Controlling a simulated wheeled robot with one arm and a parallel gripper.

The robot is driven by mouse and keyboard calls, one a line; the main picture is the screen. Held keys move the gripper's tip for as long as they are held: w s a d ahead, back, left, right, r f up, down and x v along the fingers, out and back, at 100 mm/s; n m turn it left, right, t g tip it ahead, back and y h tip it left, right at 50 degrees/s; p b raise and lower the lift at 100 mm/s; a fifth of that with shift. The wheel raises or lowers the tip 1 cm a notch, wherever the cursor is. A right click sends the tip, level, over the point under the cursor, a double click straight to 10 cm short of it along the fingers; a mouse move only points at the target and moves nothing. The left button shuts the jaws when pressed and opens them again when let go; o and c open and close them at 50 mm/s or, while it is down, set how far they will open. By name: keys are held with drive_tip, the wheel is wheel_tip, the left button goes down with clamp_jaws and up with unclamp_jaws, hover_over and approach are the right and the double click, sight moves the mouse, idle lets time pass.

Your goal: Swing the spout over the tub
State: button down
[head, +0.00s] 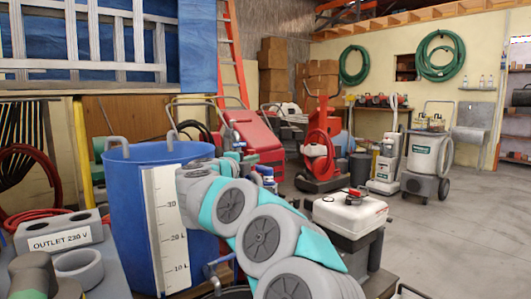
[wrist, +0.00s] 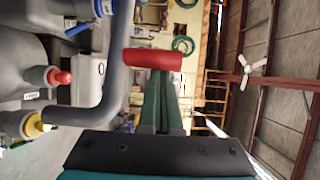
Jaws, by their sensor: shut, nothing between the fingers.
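The blue tub (head: 128,215) stands at the left in the head view, with a white litre scale on its side. A grey bent pipe, which looks like the spout (wrist: 114,80), crosses the left of the wrist view. In the head view my arm hides most of the area right of the tub, and I cannot make out the spout there.
A white tank with a red cap (head: 350,212) stands right of my arm. Red-capped (wrist: 58,77) and blue-collared fittings are beside the pipe. Open floor lies at the right.

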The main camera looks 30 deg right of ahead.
drive_tip(key=shift+m+g+h, duration=0.4)
drive_tip(key=shift+m+g, duration=0.1)
drive_tip(key=shift+g, duration=0.2)
drive_tip(key=shift+w+a+p, duration=0.25)
drive_tip(key=shift+a+p, duration=0.1)
drive_tip(key=shift+a, duration=0.3)
drive_tip(key=shift+w+a+p, duration=0.25)
drive_tip(key=shift+a+p, duration=0.15)
drive_tip(key=shift+a, duration=0.25)
drive_tip(key=shift+w+a+p, duration=0.25)
drive_tip(key=shift+a+p, duration=0.1)
drive_tip(key=shift+a, duration=0.3)
